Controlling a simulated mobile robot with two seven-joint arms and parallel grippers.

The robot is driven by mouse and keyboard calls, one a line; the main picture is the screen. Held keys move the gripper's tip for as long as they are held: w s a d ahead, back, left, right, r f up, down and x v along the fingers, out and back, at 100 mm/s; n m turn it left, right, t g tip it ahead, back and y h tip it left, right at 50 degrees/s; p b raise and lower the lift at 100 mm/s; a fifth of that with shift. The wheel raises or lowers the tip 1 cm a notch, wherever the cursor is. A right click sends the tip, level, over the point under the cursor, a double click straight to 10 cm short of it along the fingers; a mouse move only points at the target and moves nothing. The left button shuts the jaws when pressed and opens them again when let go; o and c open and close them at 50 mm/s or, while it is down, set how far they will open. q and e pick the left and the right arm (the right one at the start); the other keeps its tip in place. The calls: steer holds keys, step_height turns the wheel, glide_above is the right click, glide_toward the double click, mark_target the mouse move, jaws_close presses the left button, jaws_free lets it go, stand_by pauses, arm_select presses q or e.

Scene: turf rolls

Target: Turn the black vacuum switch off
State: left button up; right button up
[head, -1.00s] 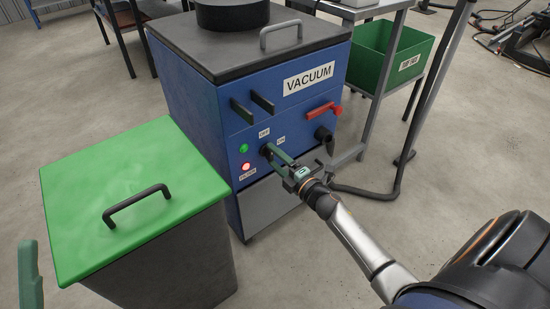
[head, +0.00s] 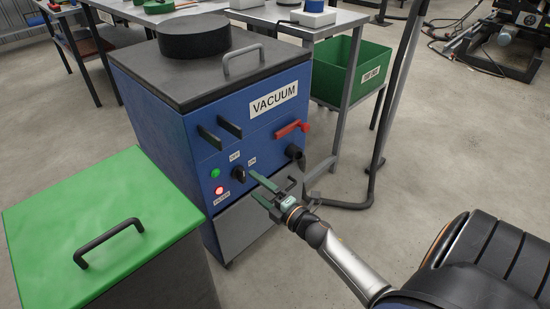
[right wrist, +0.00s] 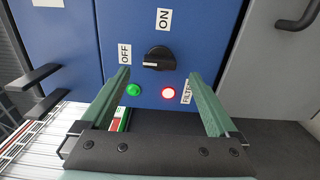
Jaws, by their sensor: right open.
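The black vacuum switch (head: 239,174) is a round knob on the blue front of the vacuum cabinet (head: 262,140). In the right wrist view the knob (right wrist: 158,58) has its white mark at the left end, towards the OFF label (right wrist: 125,54); the ON label (right wrist: 164,19) is above it. My right gripper (head: 271,178) is open and empty, in front of the panel and apart from the knob. In the right wrist view its fingers (right wrist: 160,76) stand to either side below the knob. My left gripper is out of view.
A green light (head: 215,172) and a lit red light (head: 219,190) sit beside the knob. A red lever (head: 291,130) and a black outlet (head: 294,152) are to the right. A green-lidded bin (head: 75,225) stands left. Floor is clear in front of the cabinet.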

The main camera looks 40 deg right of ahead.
steer(key=s+p, duration=0.1)
steer(key=s, duration=0.7)
steer(key=shift+d, duration=0.3)
